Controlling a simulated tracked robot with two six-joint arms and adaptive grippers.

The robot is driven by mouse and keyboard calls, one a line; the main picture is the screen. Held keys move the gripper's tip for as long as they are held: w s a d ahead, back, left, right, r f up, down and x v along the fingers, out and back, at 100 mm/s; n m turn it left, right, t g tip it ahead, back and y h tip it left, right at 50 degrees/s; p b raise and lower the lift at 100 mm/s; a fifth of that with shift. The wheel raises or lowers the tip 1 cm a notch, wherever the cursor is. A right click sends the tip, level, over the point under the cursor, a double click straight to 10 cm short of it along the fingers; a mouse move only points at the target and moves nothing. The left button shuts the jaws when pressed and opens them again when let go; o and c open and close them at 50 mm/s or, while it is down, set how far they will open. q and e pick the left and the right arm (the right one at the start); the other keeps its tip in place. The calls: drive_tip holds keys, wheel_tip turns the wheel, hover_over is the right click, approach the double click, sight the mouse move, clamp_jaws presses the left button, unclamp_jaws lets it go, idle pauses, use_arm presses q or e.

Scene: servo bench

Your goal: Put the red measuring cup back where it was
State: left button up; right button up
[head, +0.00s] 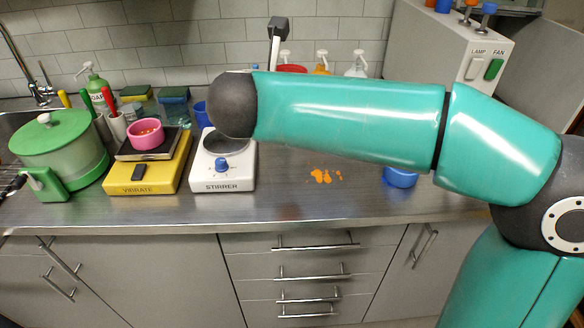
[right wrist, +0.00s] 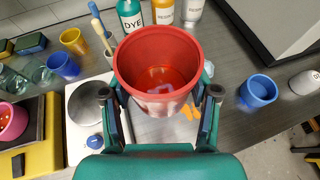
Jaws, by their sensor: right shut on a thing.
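The red measuring cup (right wrist: 158,108) is held upright between the fingers of my right gripper (right wrist: 160,97), which is shut on it. I look into its open top, and a small pale patch shows at the bottom. In the head view a strip of red (head: 292,69), probably its rim, shows above my right arm; the arm hides the rest and my right gripper. My left gripper cannot be made out in these views.
An orange spill (head: 326,176) lies on the steel bench near a blue cup (head: 400,180). The white stirrer (head: 222,184) and yellow vibrating scale (head: 150,178) with a pink bowl (head: 146,133) stand left. Bottles, including the DYE bottle (right wrist: 131,18), stand behind.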

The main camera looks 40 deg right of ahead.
sight(291, 182)
drive_tip(key=shift+s+d+r, duration=0.1)
drive_tip(key=shift+s, duration=0.1)
drive_tip(key=shift+m+g, duration=0.3)
wheel_tip(291, 182, down, 20)
drive_tip(key=shift+s+r+b, duration=0.1)
drive_tip(key=shift+r+b, duration=0.1)
drive_tip(key=shift+b, duration=1.05)
drive_tip(key=o, duration=1.2)
drive_tip(key=shift+r, duration=0.1)
drive_tip(key=v, duration=1.2)
drive_tip(key=shift+f, duration=0.25)
